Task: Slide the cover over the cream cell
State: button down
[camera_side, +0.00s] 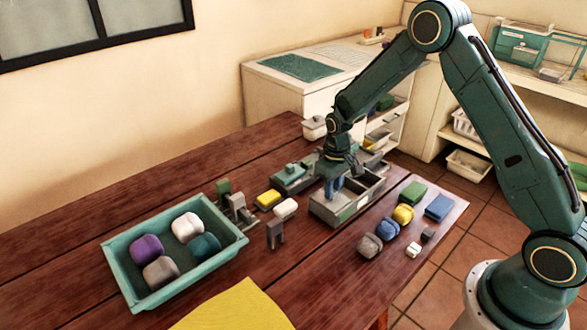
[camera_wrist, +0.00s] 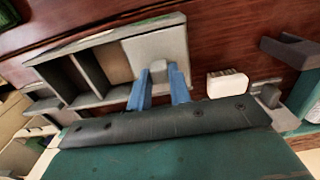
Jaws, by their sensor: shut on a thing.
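A grey open-topped box (camera_side: 347,216) with walled cells stands on the wooden table; it also shows in the wrist view (camera_wrist: 80,44). A light grey flat cover (camera_wrist: 158,45) lies across one end of the box in the wrist view. My gripper (camera_side: 331,192) points down over the box. Its blue fingers (camera_wrist: 161,90) are shut on the cover at a small grey grip between them. Beside the cover is a cell with a tan floor (camera_wrist: 114,62), which may be the cream one; darker cells lie farther left. Whatever is under the cover is hidden.
A teal tray (camera_side: 128,279) with several rounded blocks stands at the left. A white block (camera_side: 286,208), a yellow block (camera_side: 268,199) and a grey bracket (camera_side: 275,234) are near the box. Several coloured blocks, including a green one (camera_side: 413,192), lie to its right. A yellow cloth (camera_side: 235,307) lies in front.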

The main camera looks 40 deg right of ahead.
jog(key=d, duration=0.8)
jog(key=c, duration=1.3)
grip_release()
jog(key=shift+a, duration=0.1)
jog(key=shift+r, duration=0.15)
jog(key=shift+r, duration=6.8)
